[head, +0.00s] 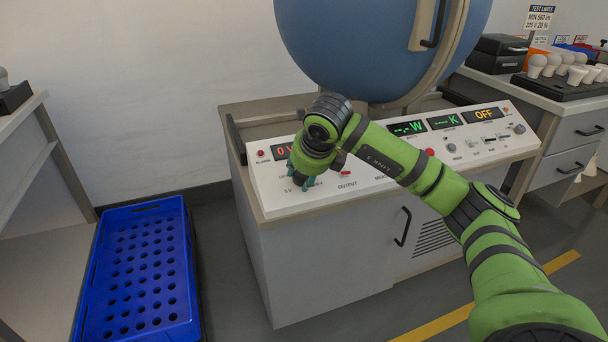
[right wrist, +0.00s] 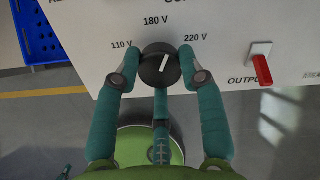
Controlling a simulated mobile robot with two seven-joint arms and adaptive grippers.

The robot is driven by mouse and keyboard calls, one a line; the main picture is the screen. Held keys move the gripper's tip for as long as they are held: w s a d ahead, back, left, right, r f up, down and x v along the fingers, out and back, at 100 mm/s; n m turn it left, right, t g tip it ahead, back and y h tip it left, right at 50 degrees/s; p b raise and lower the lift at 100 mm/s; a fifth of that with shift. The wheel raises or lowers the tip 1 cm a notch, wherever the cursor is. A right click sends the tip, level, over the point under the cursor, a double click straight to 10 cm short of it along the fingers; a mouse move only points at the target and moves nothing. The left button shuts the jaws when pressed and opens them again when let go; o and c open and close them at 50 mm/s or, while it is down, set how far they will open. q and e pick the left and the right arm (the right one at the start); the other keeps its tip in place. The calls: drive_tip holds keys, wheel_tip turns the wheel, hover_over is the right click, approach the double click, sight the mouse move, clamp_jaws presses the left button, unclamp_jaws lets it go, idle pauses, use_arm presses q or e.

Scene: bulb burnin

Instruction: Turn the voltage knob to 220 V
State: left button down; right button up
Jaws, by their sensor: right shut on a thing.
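The voltage knob (right wrist: 160,66) is a round black dial with a white pointer line on the panel, among the printed marks 110 V at left, 180 V above and 220 V at right. The pointer leans slightly right of straight up, between 180 V and 220 V and nearer 180 V. My right gripper (right wrist: 159,72) is shut on the knob, with one teal finger on each side. In the head view my right gripper (head: 305,180) is at the left part of the sloped panel (head: 262,190) and hides the knob.
A red output switch (right wrist: 262,69) sits right of the knob. A red display (head: 282,152) is partly behind my wrist. The blue sphere (head: 350,40) stands behind the panel. A blue crate (head: 88,255) is on the floor at left. Bulbs (head: 537,64) stand on the right bench.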

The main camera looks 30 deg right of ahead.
drive_tip(key=m, duration=0.4)
drive_tip(key=shift+a, duration=0.1)
drive_tip(key=shift+m, duration=0.9)
use_arm(q)
drive_tip(key=shift+s+r, duration=0.25)
drive_tip(key=shift+r, duration=0.45)
use_arm(e)
drive_tip(key=shift+m, duration=0.5)
use_arm(q)
drive_tip(key=shift+w, duration=0.1)
use_arm(e)
drive_tip(key=o, duration=1.1)
drive_tip(key=shift+o, duration=0.2)
